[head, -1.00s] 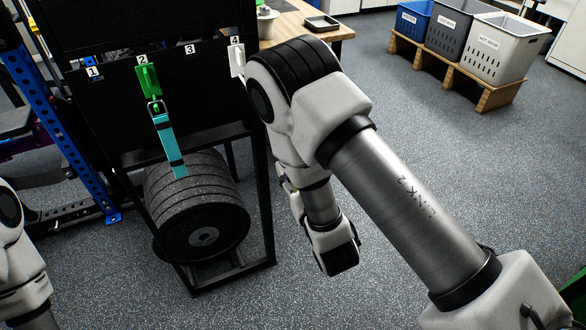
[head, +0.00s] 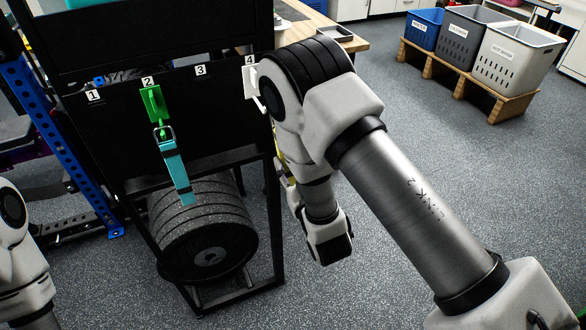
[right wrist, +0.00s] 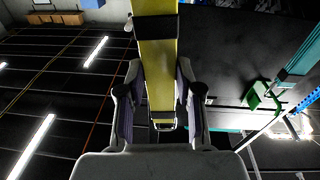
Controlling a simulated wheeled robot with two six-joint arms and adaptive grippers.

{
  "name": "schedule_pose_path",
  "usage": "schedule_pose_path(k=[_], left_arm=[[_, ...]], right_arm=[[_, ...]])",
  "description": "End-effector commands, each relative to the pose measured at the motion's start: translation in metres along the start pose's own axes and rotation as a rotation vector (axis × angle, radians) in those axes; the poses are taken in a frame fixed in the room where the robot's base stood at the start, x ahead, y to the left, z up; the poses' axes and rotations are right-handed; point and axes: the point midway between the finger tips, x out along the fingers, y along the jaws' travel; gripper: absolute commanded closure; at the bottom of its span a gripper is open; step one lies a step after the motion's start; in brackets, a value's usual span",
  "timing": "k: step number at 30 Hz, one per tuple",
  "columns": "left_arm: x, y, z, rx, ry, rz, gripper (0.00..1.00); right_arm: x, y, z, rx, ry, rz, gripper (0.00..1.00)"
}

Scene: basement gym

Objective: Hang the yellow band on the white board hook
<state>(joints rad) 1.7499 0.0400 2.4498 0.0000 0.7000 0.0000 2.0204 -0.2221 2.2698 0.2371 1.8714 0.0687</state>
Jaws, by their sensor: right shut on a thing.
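The yellow band (right wrist: 158,70) runs lengthwise between the fingers of my right gripper (right wrist: 159,88) in the right wrist view, and the gripper is shut on it. Dark pieces cross the band at two places. In the head view only a thin yellow sliver (head: 279,168) shows beside my right arm, which hides the gripper. The white board hook (head: 254,84) is under label 4 at the board's right end, partly covered by my right arm. The gap between band and hook cannot be judged. My left gripper is out of view.
A green hook (head: 153,104) under label 2 holds a teal band (head: 176,172); the hook also shows in the right wrist view (right wrist: 262,96). Weight plates (head: 210,235) sit in the black rack below. A wooden table (head: 300,30) stands behind. Bins (head: 508,58) stand back right.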

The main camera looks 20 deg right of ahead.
Motion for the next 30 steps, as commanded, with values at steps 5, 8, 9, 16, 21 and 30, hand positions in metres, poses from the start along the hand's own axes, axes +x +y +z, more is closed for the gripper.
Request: schedule_pose_path(k=[5, 8, 9, 16, 21, 30], left_arm=[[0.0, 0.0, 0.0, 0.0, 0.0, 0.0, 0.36], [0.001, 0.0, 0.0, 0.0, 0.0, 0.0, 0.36], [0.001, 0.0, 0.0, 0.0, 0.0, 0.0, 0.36], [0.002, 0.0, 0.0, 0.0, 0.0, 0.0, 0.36], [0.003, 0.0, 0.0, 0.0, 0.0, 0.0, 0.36], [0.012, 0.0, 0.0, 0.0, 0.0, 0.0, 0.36]], right_arm=[[0.013, -0.001, 0.001, -0.001, 0.003, -0.001, 1.0], [0.02, -0.002, 0.003, 0.0, 0.002, -0.001, 1.0], [0.023, -0.002, 0.003, 0.0, 0.003, -0.001, 1.0], [0.039, -0.003, 0.005, -0.001, 0.001, 0.0, 1.0], [0.051, -0.003, 0.007, 0.0, 0.002, 0.0, 1.0], [0.07, -0.005, 0.017, 0.0, 0.001, 0.0, 1.0]])
